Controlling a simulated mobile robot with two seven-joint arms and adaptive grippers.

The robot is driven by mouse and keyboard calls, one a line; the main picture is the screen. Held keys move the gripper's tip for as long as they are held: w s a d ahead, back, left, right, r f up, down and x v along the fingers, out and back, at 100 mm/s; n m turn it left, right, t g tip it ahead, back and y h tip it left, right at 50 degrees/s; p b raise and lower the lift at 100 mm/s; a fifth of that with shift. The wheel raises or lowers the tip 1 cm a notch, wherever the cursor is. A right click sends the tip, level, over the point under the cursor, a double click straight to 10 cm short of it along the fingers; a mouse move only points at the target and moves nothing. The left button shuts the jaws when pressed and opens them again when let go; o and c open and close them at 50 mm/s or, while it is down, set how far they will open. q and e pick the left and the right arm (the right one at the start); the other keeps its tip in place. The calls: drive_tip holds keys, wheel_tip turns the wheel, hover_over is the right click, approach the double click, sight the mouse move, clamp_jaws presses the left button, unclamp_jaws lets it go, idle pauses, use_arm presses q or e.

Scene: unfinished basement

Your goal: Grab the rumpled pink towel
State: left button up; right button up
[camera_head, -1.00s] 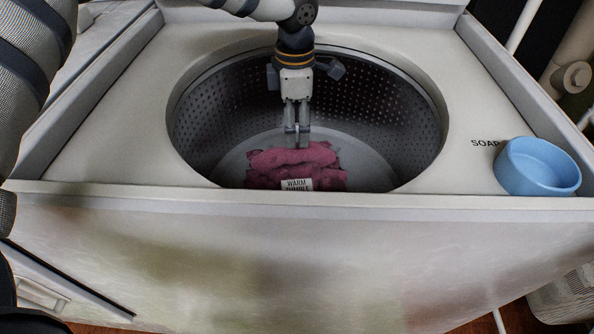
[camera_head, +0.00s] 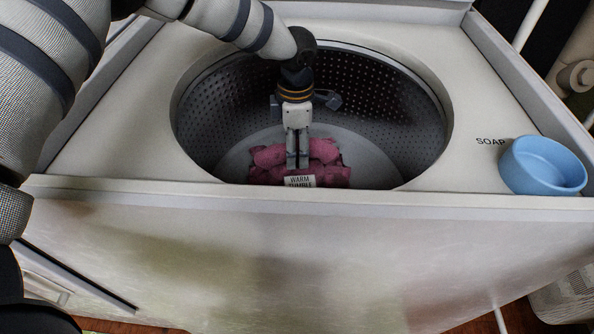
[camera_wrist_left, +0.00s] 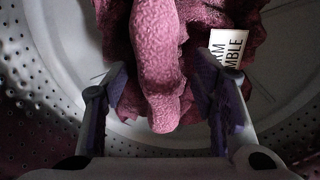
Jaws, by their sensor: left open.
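The rumpled pink towel (camera_head: 322,160) lies at the bottom of the washer drum, with a white label (camera_head: 300,181) reading "WARM TUMBLE" at its front. My left gripper (camera_head: 297,165) reaches down into the drum, its fingertips at the towel. In the left wrist view, the open fingers (camera_wrist_left: 160,100) stand either side of a raised fold of the towel (camera_wrist_left: 157,60). I cannot tell whether they touch it. The towel's lower front is hidden by the washer's front edge in the head view. My right gripper is not in view.
The perforated drum wall (camera_head: 400,115) surrounds the gripper and towel. The washer's white top (camera_head: 120,150) rims the opening. A blue round bowl (camera_head: 543,166) stands on the right of the top, beside the word "SOAP".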

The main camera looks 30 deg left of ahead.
use_arm(q)
drive_tip(key=shift+f, duration=0.1)
clamp_jaws()
idle(0.3)
